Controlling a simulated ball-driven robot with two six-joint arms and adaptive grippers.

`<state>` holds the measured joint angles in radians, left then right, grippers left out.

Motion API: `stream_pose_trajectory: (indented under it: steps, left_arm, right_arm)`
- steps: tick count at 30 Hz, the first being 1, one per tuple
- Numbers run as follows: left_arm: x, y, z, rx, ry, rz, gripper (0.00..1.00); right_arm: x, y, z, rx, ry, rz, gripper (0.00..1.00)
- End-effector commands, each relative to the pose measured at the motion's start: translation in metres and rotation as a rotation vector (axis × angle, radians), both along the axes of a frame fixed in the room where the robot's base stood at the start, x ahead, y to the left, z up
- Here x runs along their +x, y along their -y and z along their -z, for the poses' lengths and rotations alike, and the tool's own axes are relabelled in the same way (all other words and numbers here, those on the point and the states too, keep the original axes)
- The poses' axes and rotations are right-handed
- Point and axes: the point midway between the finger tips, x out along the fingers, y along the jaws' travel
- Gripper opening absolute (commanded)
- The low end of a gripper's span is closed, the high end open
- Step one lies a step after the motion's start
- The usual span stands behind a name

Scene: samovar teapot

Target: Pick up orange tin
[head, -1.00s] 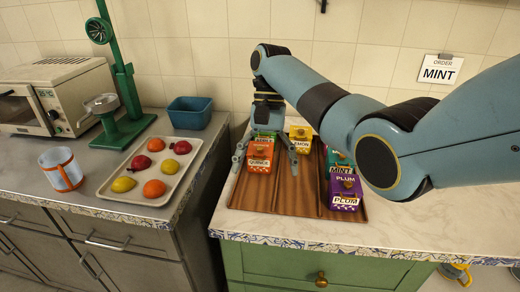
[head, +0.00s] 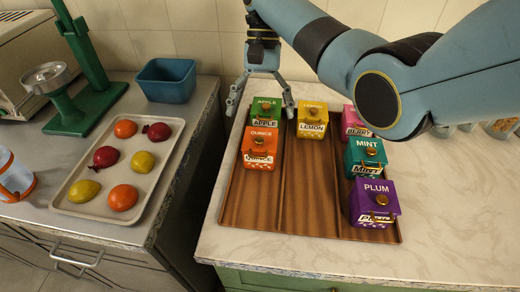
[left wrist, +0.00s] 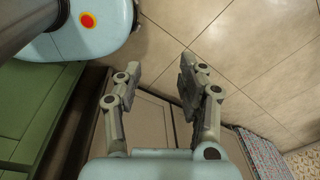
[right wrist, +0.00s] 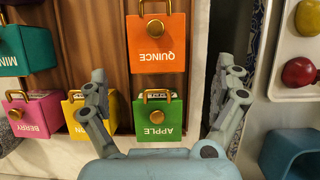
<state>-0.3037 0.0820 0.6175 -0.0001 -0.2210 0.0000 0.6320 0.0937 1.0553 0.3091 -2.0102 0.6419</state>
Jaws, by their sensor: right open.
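The orange tin, labelled QUINCE (head: 259,146), stands upright at the left of the wooden rack, in front of the green APPLE tin (head: 265,112). My left gripper (left wrist: 160,68) is open and empty over the floor, away from the tins.
The yellow LEMON tin (head: 311,120) stands right of the green one. Pink BERRY (head: 353,122), teal MINT (head: 364,157) and purple PLUM (head: 373,205) tins line the rack's right side. The middle of the wooden rack (head: 310,195) is bare. A fruit tray (head: 140,226) lies left.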

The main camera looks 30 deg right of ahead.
Motion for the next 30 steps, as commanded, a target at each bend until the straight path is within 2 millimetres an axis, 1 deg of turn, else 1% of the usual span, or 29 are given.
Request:
stream_pose_trajectory:
  steps: [1,3,5,8,10,14,15,18,24,25,26,30]
  left_arm:
    - [-0.005,-0.002,0.012,0.002,-0.009,0.000,0.40]
    - [-0.010,-0.003,0.019,0.003,-0.015,0.001,0.40]
    - [-0.011,-0.002,0.022,0.003,-0.017,0.000,0.40]
    - [-0.008,-0.002,0.021,0.002,-0.012,0.000,0.40]
    - [-0.002,-0.002,0.021,0.002,-0.004,0.001,0.40]
    - [0.009,0.001,0.015,0.000,0.014,0.000,0.40]
    - [0.012,0.001,0.016,-0.002,0.018,0.000,0.40]
    - [0.012,0.003,0.016,-0.003,0.019,0.000,0.40]
    - [0.008,0.003,0.017,-0.003,0.012,-0.001,0.40]
    - [0.007,0.003,0.017,-0.003,0.011,-0.001,0.40]
    - [0.007,0.003,0.017,-0.003,0.010,-0.001,0.40]
    - [0.004,0.003,0.017,-0.003,0.006,-0.001,0.40]
  right_arm:
    - [-0.003,-0.002,0.015,0.001,-0.001,-0.001,0.98]
    - [-0.007,-0.005,0.025,0.001,-0.001,-0.001,0.98]
    - [-0.009,-0.006,0.029,0.001,0.001,-0.001,0.98]
    - [-0.012,-0.008,0.033,0.001,-0.001,0.000,0.98]
    - [-0.016,-0.010,0.038,0.001,-0.001,0.000,0.98]
    - [-0.027,-0.014,0.053,0.000,-0.002,0.000,0.98]
    - [-0.029,-0.015,0.060,0.001,-0.003,0.001,0.98]
    - [-0.032,-0.017,0.071,-0.001,-0.001,0.001,0.98]
    - [-0.032,-0.018,0.073,-0.001,0.001,0.000,0.98]
    - [-0.032,-0.018,0.073,-0.001,0.001,0.000,0.97]
    - [-0.032,-0.018,0.073,-0.001,0.001,0.000,0.93]
    - [-0.032,-0.018,0.073,-0.001,0.001,0.000,0.75]
